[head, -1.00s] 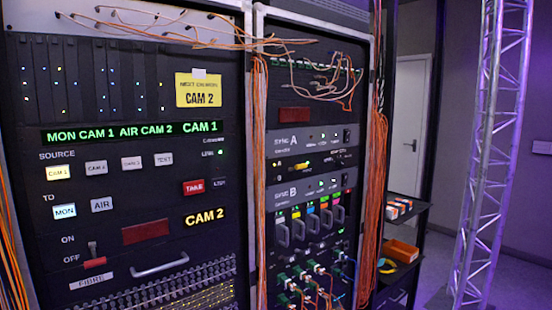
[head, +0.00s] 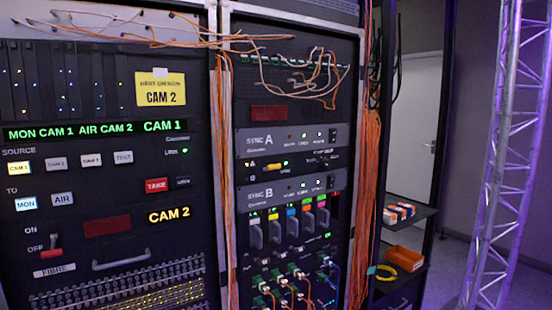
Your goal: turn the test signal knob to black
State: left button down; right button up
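The test signal knob is too small to make out for certain. A narrow dark panel (head: 300,163) between the SYNC A unit (head: 285,138) and the SYNC B unit (head: 270,193) carries a small yellow part (head: 277,164) on its left half. Its right half has tiny lettering and dark controls that I cannot read, so I cannot tell any knob's setting. Neither of my grippers shows in the head view.
The left rack has a red TAKE button (head: 157,185), a red-handled lever (head: 52,252) and a CAM 2 note (head: 161,89). Orange cables (head: 366,190) hang beside the right rack. A shelf holds an orange bin (head: 404,258). A metal truss (head: 502,170) stands at right.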

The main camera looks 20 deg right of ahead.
aim_at(325, 164)
jog(key=k+l+u, duration=0.1)
jog(key=l, duration=0.35)
jog(key=k+l+u, duration=0.1)
jog(key=l, duration=0.35)
jog(key=k+l, duration=0.1)
jog(key=l, duration=0.25)
jog(key=k+l, duration=0.15)
jog(key=l, duration=0.25)
jog(key=k+l, duration=0.1)
jog(key=l, duration=0.25)
jog(key=k+l, duration=0.15)
jog(key=l, duration=0.2)
jog(key=k+l, duration=0.1)
jog(key=l, duration=0.3)
jog(key=k+l, duration=0.1)
jog(key=l, duration=0.25)
jog(key=u, duration=0.05)
